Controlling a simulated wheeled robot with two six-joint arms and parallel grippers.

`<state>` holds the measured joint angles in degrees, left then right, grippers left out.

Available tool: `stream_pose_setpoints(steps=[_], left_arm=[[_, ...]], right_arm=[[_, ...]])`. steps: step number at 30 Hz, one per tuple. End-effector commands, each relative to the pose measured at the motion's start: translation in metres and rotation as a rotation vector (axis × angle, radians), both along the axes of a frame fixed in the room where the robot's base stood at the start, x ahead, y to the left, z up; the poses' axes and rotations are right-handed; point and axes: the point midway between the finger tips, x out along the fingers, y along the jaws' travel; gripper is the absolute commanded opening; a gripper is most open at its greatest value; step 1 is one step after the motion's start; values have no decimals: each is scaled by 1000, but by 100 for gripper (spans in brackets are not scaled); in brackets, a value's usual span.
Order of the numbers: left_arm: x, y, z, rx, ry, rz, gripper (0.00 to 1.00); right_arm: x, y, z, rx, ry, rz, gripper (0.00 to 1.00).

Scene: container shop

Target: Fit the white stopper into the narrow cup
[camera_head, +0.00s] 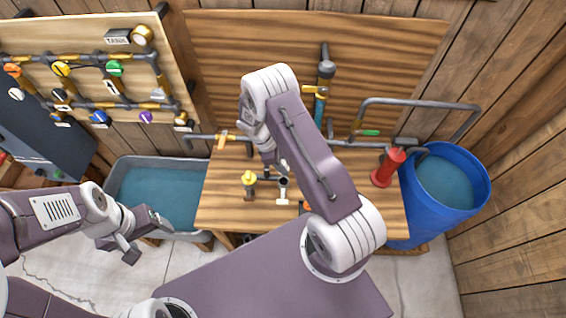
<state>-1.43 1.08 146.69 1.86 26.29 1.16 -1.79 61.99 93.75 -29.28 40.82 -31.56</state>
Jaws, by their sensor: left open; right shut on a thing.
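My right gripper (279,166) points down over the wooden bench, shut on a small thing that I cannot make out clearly. Just below it stands a small pale piece with a dark round top (283,190); whether this is the narrow cup I cannot tell, nor whether it touches what I hold. I cannot pick out the white stopper for certain. My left gripper (145,238) is open and empty, low in front of the water trough and left of the bench.
The bench (228,210) carries a yellow-topped fitting (249,180), a red pump-like cylinder (387,167) and an orange piece (305,206) partly behind my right arm. A blue barrel (447,185) stands right, a water trough (160,195) left. A pipe board (90,75) hangs behind.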

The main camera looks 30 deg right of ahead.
Motion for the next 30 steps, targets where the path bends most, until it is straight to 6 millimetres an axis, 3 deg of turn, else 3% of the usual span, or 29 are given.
stream_pose_setpoints(steps=[15,30], left_arm=[[0,0,-47,0,0,0,76],[0,0,-50,0,0,0,76]], right_arm=[[0,0,-60,0,0,0,0],[0,0,-65,0,0,0,0]])
